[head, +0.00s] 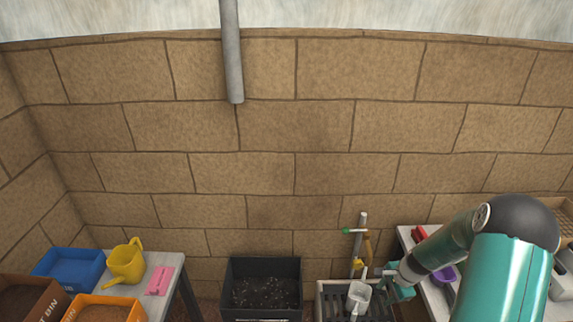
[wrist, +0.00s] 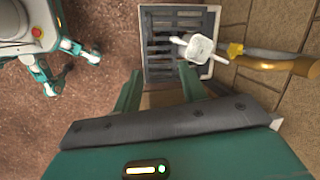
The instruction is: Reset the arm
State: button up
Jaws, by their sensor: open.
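My gripper (head: 400,284) is at the lower right in the head view, at the end of my teal and dark arm. In the wrist view my gripper (wrist: 160,70) has its two teal fingers apart, with nothing between them. A white cup-like object (head: 358,297) is just left of my gripper in the head view. It also shows beyond the fingers in the wrist view (wrist: 199,47), over the slatted grate (wrist: 160,40), apart from the fingers.
A tap with a hose (head: 357,250) stands behind the grate. A black soil-filled box (head: 261,270) is left of it. A table at far left holds a blue bin (head: 70,268), a yellow watering can (head: 126,263) and a pink item (head: 159,280). A bench stands right, partly behind my arm.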

jog(key=s+a+r+n+h, duration=0.1)
jog(key=s+a+r+n, duration=0.15)
jog(key=r, duration=0.65)
jog(key=s+a+r+n+t, duration=0.1)
jog(key=a+r+n, duration=0.2)
jog(key=r, duration=0.6)
jog(key=s+a+r+n+h, duration=0.1)
jog(key=s+a+r+n, duration=0.15)
jog(key=r, duration=0.65)
jog(key=s+a+r+n+t, duration=0.1)
jog(key=s+a+r+n, duration=0.2)
jog(key=s+r, duration=0.3)
jog(key=s+a+r+n+t, duration=0.1)
jog(key=s+a+r+n, duration=0.3)
jog(key=s, duration=0.7)
notch_tip(320, 180, up, 2)
jog(key=shift+s+a+r+t+h, duration=0.15)
jog(key=shift+a+r+t+h, duration=0.15)
jog(key=shift+a+t, duration=0.1)
